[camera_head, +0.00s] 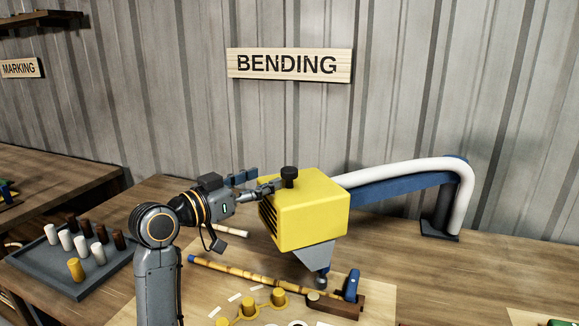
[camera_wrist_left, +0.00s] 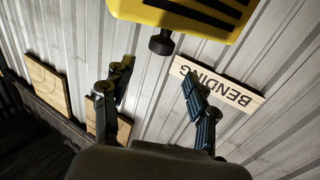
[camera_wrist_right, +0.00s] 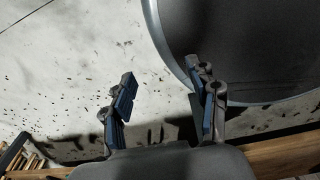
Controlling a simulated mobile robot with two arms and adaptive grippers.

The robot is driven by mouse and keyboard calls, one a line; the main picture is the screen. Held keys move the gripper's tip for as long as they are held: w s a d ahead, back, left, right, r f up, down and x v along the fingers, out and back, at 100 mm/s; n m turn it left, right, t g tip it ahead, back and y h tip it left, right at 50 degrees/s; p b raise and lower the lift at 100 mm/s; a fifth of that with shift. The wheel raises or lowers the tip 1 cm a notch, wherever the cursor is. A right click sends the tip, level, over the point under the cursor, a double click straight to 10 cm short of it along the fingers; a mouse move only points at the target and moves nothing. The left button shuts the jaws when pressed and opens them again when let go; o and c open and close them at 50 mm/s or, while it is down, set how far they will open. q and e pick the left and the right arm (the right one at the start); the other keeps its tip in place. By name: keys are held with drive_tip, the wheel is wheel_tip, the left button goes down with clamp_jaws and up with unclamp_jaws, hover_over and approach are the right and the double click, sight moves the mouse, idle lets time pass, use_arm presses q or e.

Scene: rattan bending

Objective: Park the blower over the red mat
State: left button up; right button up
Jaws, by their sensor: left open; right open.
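The blower (camera_head: 308,208) is a yellow box with a grey nozzle pointing down and a black knob (camera_head: 289,176) on top. It hangs on a blue arm with a white hose. My left gripper (camera_head: 258,184) is open at the knob's left. In the left wrist view the knob (camera_wrist_left: 161,44) lies beyond the open fingertips (camera_wrist_left: 160,78), and nothing shows between them. My right gripper (camera_wrist_right: 165,92) is open and empty in its wrist view, over the pale floor. I see no red mat in any view.
Under the nozzle, a striped rattan pole (camera_head: 250,277) ends near a brown block (camera_head: 338,305) with a blue clamp (camera_head: 352,286). Yellow pegs (camera_head: 249,307) stand in front. A grey tray (camera_head: 72,270) of several pegs is at left. The blower's post (camera_head: 440,222) stands at right.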

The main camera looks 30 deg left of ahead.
sight(286, 170)
use_arm(q)
drive_tip(key=w, duration=0.2)
drive_tip(key=w+d+p, duration=0.1)
drive_tip(key=w, duration=0.4)
drive_tip(key=shift+d, duration=0.25)
drive_tip(key=shift+w+p, duration=0.3)
drive_tip(key=shift+w, duration=0.15)
drive_tip(key=shift+w+d+f, duration=0.15)
drive_tip(key=shift+w, duration=0.4)
use_arm(e)
drive_tip(key=shift+w+a+r, duration=0.15)
drive_tip(key=shift+w+r, duration=0.3)
drive_tip(key=shift+r, duration=0.1)
drive_tip(key=shift+w+a+r, duration=0.15)
drive_tip(key=shift+w+r, duration=0.3)
drive_tip(key=shift+r, duration=0.05)
drive_tip(key=shift+s, duration=0.1)
use_arm(q)
drive_tip(key=shift+s, duration=0.1)
drive_tip(key=shift+c, duration=1.4)
clamp_jaws()
use_arm(e)
drive_tip(key=shift+s+d, duration=0.1)
drive_tip(key=shift+s, duration=0.15)
